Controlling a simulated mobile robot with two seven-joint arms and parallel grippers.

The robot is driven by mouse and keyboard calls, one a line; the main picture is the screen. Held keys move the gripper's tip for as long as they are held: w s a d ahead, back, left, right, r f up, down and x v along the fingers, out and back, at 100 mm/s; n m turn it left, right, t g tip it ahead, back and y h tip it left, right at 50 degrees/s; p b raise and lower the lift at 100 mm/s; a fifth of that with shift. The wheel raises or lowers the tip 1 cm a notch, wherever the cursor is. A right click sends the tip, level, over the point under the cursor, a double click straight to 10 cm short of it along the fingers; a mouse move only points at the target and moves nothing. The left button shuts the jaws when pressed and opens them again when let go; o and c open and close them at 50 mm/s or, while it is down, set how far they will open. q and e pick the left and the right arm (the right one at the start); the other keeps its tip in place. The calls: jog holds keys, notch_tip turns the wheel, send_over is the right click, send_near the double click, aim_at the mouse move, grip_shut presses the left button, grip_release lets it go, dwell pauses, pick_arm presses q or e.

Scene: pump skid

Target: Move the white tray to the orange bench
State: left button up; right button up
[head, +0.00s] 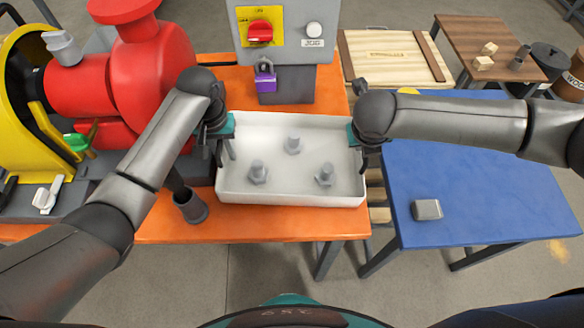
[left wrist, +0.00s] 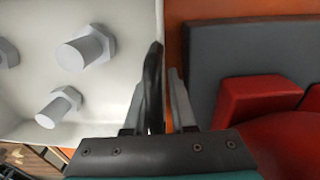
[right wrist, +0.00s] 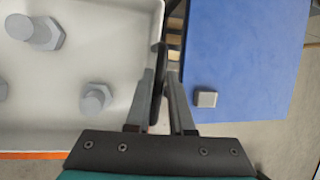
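The white tray (head: 290,197) is over the right part of the orange bench (head: 270,222), with three grey bolts (head: 293,145) standing in it. Whether its underside touches the bench cannot be told. My left gripper (head: 229,150) is at the tray's left wall, its fingers close together on either side of the wall in the left wrist view (left wrist: 166,95). My right gripper (head: 361,150) is at the right wall in the same way, and also shows in the right wrist view (right wrist: 167,95).
A blue table (head: 480,190) with a small grey block (head: 427,209) stands right, across a narrow gap. A grey control box (head: 285,35) with a purple padlock (head: 265,79) stands behind the tray. A dark cup (head: 190,206) is front left, near the red pump (head: 130,65).

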aim_at(227, 169)
pick_arm(q)
jog(key=o, duration=0.4)
jog(key=shift+s+a+f+g, duration=0.1)
jog(key=shift+s+f+g, duration=0.3)
jog(key=shift+s+f, duration=0.75)
pick_arm(e)
jog(key=o, duration=0.4)
jog(key=shift+f, duration=0.2)
pick_arm(q)
jog(key=shift+w+f, duration=0.1)
pick_arm(e)
jog(key=shift+w, duration=0.1)
pick_arm(q)
jog(key=shift+t, duration=0.4)
jog(key=r, duration=0.3)
jog(key=w+r, duration=0.1)
jog(key=r, duration=0.6)
jog(key=shift+w+r, duration=0.1)
jog(key=shift+w, duration=0.25)
pick_arm(e)
jog(key=shift+w+a+r, duration=0.15)
jog(key=shift+w+a, duration=0.15)
pick_arm(q)
jog(key=shift+r, duration=0.15)
pick_arm(e)
jog(key=shift+r, duration=0.15)
jog(key=v, duration=1.1)
jog(key=shift+s+r, duration=0.25)
